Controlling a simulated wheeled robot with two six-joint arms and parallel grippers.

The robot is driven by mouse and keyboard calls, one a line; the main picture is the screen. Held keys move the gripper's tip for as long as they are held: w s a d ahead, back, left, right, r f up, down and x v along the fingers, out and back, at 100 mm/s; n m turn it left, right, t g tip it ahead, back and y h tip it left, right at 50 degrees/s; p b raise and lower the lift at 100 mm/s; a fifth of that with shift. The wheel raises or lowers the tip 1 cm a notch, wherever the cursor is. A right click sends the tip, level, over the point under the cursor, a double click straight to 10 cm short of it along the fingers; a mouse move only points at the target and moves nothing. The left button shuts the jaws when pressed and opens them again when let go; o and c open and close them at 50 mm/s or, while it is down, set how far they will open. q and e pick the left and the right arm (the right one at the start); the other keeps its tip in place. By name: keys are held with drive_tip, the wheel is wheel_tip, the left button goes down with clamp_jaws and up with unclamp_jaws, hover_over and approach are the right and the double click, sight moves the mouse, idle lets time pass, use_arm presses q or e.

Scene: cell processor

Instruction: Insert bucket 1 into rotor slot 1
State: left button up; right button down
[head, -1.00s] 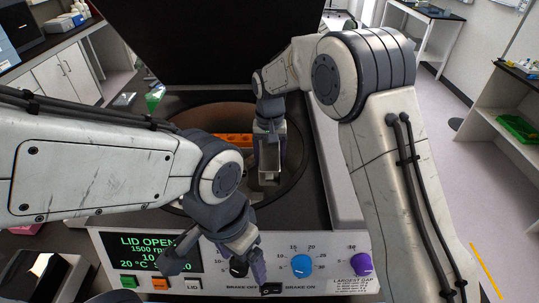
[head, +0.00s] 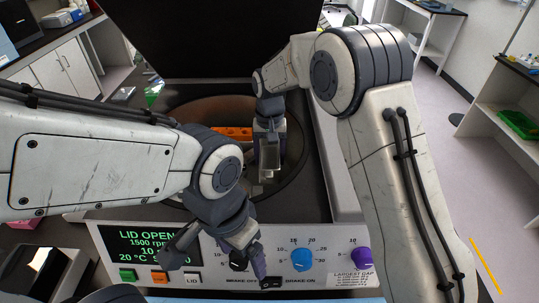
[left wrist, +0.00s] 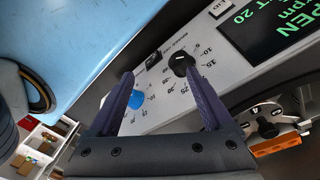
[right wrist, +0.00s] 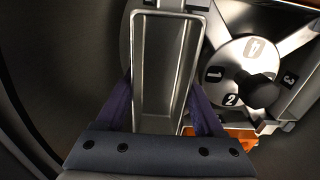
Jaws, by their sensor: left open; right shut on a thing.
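My right gripper (head: 269,140) is shut on a grey metal open-topped bucket (head: 268,160), held inside the round centrifuge bowl. In the right wrist view the bucket (right wrist: 160,65) stands between the two purple fingers, with its open top facing the camera. The rotor (right wrist: 225,60) is beside it on the right, with a dark central knob and number labels on its hub. I cannot tell whether the bucket touches the rotor's arms. My left gripper (head: 213,266) is open and empty in front of the control panel; its spread fingers also show in the left wrist view (left wrist: 158,75).
The control panel (head: 210,250) with a blue knob (head: 301,258), a purple knob (head: 361,257) and a "LID OPEN" display is at the front. An orange part (head: 232,132) is in the bowl left of the bucket. The dark raised lid (head: 220,40) stands behind.

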sight(270, 163)
drive_tip(key=shift+f, duration=0.1)
idle(0.3)
drive_tip(key=shift+f+b, duration=1.35)
drive_tip(key=shift+f, duration=1)
drive_tip(key=shift+f, duration=0.45)
unclamp_jaws()
drive_tip(key=shift+r, duration=0.1)
wheel_tip(270, 163, up, 10)
drive_tip(key=p, duration=0.8)
drive_tip(key=shift+r, duration=0.2)
